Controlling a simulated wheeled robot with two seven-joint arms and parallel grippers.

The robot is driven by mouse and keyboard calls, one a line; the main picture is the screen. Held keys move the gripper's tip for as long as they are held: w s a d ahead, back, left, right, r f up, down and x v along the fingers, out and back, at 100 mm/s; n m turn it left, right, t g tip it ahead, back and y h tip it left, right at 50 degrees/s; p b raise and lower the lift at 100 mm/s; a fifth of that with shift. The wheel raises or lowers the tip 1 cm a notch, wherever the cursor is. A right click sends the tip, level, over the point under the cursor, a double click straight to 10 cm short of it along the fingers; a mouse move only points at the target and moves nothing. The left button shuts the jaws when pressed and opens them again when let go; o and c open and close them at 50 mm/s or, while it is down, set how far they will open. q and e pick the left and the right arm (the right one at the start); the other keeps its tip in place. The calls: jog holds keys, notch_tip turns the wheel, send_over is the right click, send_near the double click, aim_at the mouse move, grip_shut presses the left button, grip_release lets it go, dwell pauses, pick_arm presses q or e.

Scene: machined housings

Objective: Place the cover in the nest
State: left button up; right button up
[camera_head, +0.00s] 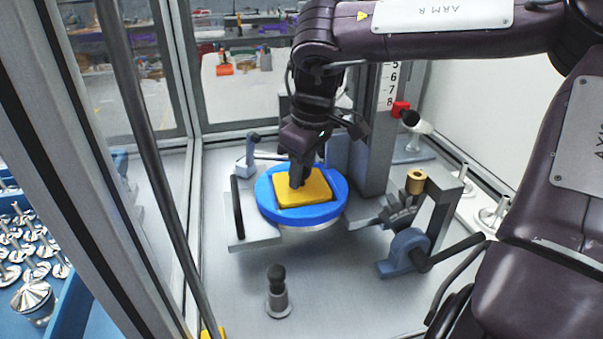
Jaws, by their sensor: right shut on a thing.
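The cover, which I take to be the yellow square piece (318,190), lies in or just over the round blue nest (325,212). The nest stands on a grey fixture inside a framed enclosure. My right gripper (297,183) comes down from above and is shut on the yellow piece near its back left part. The fingers hide part of the yellow piece. I cannot tell whether it is fully seated or slightly raised. My left gripper is not in view.
A grey column with a number scale (391,85) stands behind the nest. A blue-grey clamp with a black handle (405,252) is at the right. A black-knobbed post (278,292) stands in front. Metal enclosure posts (150,150) bound the left; a blue tray of metal parts (30,245) lies outside.

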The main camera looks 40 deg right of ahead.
aim_at(310, 187)
jog(key=shift+d+f, duration=0.1)
jog(key=shift+f, duration=0.5)
jog(key=shift+f, duration=0.15)
jog(key=o, duration=1)
jog(key=shift+o, duration=0.2)
notch_tip(310, 187, up, 12)
jog(key=s, duration=0.1)
jog(key=shift+s+d, duration=0.2)
jog(key=shift+s, duration=0.15)
